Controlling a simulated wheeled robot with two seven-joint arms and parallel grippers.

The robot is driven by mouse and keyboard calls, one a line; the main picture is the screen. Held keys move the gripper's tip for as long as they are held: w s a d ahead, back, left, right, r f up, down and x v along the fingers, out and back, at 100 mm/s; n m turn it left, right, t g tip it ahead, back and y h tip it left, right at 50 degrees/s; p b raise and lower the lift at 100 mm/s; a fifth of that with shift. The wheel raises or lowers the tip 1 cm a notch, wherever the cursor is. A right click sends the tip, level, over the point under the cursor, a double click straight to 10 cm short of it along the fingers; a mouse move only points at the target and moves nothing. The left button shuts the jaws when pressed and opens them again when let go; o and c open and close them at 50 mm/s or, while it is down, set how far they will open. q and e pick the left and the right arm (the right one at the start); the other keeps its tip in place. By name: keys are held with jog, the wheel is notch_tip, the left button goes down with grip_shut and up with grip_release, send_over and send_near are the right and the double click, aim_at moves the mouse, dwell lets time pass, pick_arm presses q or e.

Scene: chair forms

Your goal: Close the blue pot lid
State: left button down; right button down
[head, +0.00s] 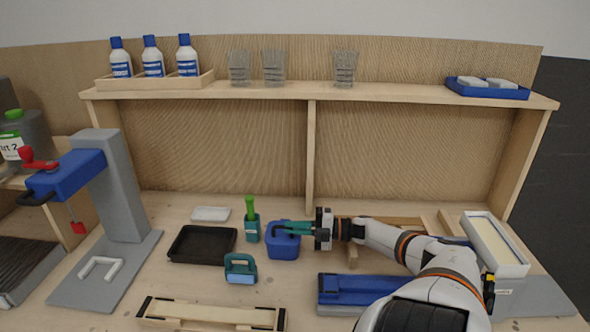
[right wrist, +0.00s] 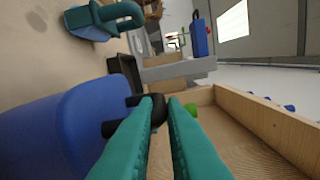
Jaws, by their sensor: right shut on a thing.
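The blue pot (head: 283,248) stands on the table near the middle in the head view. My right gripper (head: 287,229) is at its top, its teal fingers pointing left. In the right wrist view the gripper (right wrist: 163,108) is shut on a black handle (right wrist: 156,106) beside a large rounded blue surface (right wrist: 70,125), which is the pot or its lid. The fingers hide part of the pot's top, so I cannot tell how the lid sits on the rim. My left gripper is not in view.
A black tray (head: 203,244), a teal holder with a green-handled tool (head: 252,228) and a teal handled block (head: 240,268) stand left of the pot. A blue case (head: 355,289) lies at its front right. A shelf (head: 312,97) with bottles and glasses runs behind.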

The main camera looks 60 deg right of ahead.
jog(key=shift+f, duration=0.1)
jog(key=c, duration=1.5)
grip_release()
notch_tip(320, 180, up, 10)
jog(key=shift+p, duration=1.1)
